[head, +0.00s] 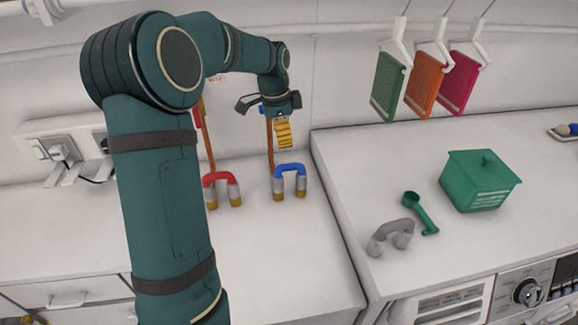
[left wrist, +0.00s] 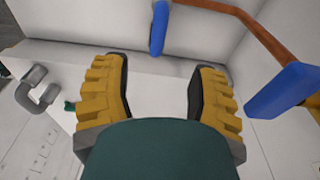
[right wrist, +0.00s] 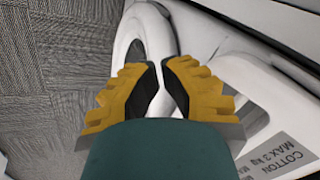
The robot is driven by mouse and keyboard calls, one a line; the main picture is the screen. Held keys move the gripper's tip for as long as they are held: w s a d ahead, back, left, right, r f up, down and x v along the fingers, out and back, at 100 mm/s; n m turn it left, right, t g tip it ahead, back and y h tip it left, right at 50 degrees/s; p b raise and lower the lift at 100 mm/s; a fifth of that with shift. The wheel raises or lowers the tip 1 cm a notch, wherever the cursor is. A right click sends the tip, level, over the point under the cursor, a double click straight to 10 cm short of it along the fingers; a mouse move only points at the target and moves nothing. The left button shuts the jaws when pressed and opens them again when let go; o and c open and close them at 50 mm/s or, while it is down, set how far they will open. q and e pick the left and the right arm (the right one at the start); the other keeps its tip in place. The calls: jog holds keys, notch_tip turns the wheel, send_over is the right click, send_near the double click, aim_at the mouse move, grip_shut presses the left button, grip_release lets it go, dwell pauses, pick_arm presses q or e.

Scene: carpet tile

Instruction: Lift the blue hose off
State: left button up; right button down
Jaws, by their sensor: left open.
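The blue hose (head: 290,168) is a short upside-down U standing upright on the left counter, its ends on brass-coloured fittings. My left gripper (head: 284,145), with yellow fingers, is above it near the wall, open and empty, apart from the hose. The left wrist view shows its spread fingers (left wrist: 159,95). A blue part (left wrist: 159,25) shows beyond them, probably the hose. A larger blue piece (left wrist: 283,92) on a copper pipe is close on the right. My right gripper (right wrist: 160,68) is low by a washing machine, fingertips close together with nothing visible between them.
A red hose (head: 221,178) stands left of the blue one. Copper pipes (head: 270,142) rise along the wall. A grey hose (head: 391,232), green scoop (head: 418,213) and green box (head: 480,181) are on the right counter. Green, orange and pink cloths (head: 428,82) hang above.

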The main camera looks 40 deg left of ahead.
aim_at(289, 164)
pick_arm(q)
jog(key=f, duration=0.5)
jog(key=d+f, duration=0.1)
jog(key=f, duration=0.2)
jog(key=shift+w+f+b, duration=0.25)
jog(key=shift+w+b, duration=0.1)
jog(key=shift+w+d+f, duration=0.15)
jog(key=shift+w+f, duration=0.05)
jog(key=shift+f, duration=1.1)
jog(key=shift+w+d+f, duration=0.1)
jog(key=shift+w+f, duration=0.1)
jog(key=shift+f, duration=1.05)
grip_shut()
